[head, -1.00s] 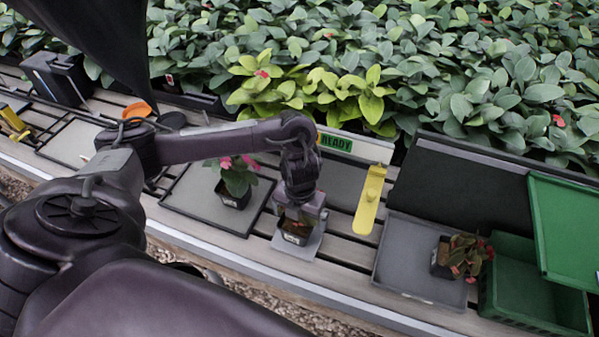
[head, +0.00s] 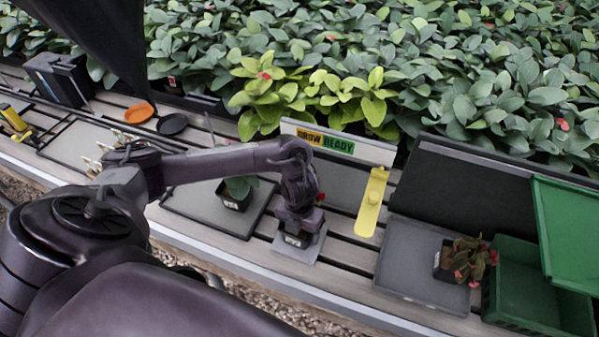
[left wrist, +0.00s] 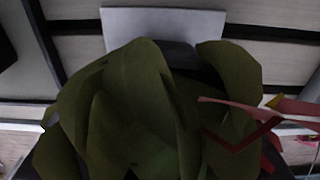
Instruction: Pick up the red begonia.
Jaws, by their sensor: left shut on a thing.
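The red begonia is a small plant in a dark pot (head: 297,239) on a small light grey plate (head: 299,254); my left gripper (head: 297,228) is over it from above and shut on it. The gripper and wrist hide most of the plant in the head view; a bit of red shows beside the wrist. In the left wrist view, its broad olive-green leaves (left wrist: 135,100) and pink-red petals fill the middle and hide the fingertips. The pot still appears to be on the plate. My right gripper is not in view.
A potted plant (head: 238,190) stands left on a dark tray (head: 215,220), partly behind my arm. Another plant with reddish flowers (head: 468,262) sits on a grey tray (head: 410,265), beside a green crate (head: 530,295). A yellow tool (head: 371,203) lies right of my gripper. Dense foliage lines the back.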

